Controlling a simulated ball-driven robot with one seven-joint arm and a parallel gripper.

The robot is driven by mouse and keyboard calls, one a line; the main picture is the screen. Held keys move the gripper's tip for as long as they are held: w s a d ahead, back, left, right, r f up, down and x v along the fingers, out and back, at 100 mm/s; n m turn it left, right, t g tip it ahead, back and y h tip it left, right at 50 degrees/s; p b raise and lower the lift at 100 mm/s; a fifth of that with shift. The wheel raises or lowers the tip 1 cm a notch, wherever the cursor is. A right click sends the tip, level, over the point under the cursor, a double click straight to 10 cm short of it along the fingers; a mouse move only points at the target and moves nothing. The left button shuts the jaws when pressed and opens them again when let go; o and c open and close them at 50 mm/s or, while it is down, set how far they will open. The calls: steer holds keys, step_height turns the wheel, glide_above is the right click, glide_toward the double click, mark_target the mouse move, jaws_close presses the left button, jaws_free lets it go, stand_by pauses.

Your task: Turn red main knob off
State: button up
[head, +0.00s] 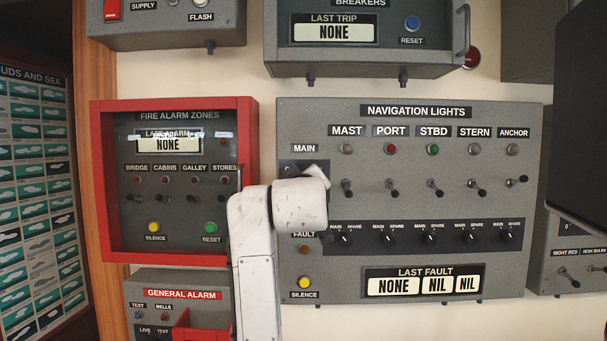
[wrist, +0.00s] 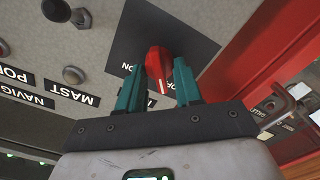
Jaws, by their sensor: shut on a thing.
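The red main knob (wrist: 158,62) sits on a dark square plate (wrist: 190,40) of the grey navigation lights panel (head: 410,285). My gripper (wrist: 157,72) has its two teal fingers on either side of the knob and is shut on it. A pale line on the knob points toward the lower part of the wrist view. Partly covered lettering shows beside the knob; I read ON to its left. In the head view my white arm and wrist hide the knob and most of its plate, below the MAIN label (head: 304,148).
A red-framed fire alarm box (head: 104,180) stands close to the left of the panel; its frame (wrist: 262,50) is near my gripper in the wrist view. Toggle switches (head: 391,187) stick out to the right. A breaker box (head: 367,60) hangs above, and the general alarm box (head: 180,281) is below left.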

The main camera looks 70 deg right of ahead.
steer(key=shift+n+p, duration=0.4)
steer(key=shift+n, duration=0.2)
steer(key=shift+w, duration=0.1)
steer(key=o, duration=1)
steer(key=b+v, duration=0.2)
steer(key=v, duration=0.9)
